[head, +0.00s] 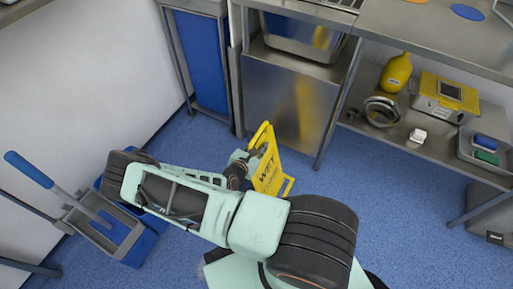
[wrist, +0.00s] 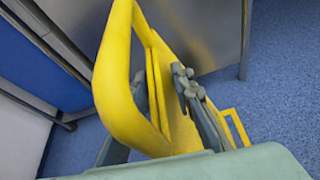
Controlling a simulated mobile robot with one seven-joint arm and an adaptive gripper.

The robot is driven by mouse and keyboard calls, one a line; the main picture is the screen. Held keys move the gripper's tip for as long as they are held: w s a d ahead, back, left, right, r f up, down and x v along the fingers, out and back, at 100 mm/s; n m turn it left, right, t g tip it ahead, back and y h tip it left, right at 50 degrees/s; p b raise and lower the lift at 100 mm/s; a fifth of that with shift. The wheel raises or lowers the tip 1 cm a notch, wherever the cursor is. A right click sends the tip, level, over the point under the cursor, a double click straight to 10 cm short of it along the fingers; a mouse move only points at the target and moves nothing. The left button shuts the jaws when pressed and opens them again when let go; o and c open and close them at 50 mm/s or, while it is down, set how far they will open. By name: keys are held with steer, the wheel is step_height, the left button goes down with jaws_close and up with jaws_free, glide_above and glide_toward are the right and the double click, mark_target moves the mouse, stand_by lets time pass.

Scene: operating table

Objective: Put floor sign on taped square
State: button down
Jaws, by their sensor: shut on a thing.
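The yellow floor sign (head: 269,174) with dark lettering stands roughly upright, slightly tilted, in front of the steel cabinet. It also shows large in the wrist view (wrist: 119,82), with its looped handle toward the camera. My gripper (head: 257,151) is at the sign's upper part. In the wrist view its two dark fingers (wrist: 163,88) lie on either side of the sign's panels and are shut on them. I cannot tell whether the sign's foot touches the floor. The taped square is not visible in either view; my arm covers part of the floor.
A steel cabinet (head: 290,95) and a blue-panelled cart (head: 202,55) stand just behind the sign. A steel bench with a lower shelf (head: 360,122) is at the right. A blue-handled dustpan (head: 108,226) stands at the left. Blue floor (head: 410,225) is clear at right.

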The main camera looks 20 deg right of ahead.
steer(key=shift+f, duration=0.35)
steer(key=c, duration=1.7)
jaws_free()
steer(key=shift+o, duration=0.2)
steer(key=shift+r, duration=0.15)
steer(key=p+v, duration=0.3)
steer(key=v, duration=0.9)
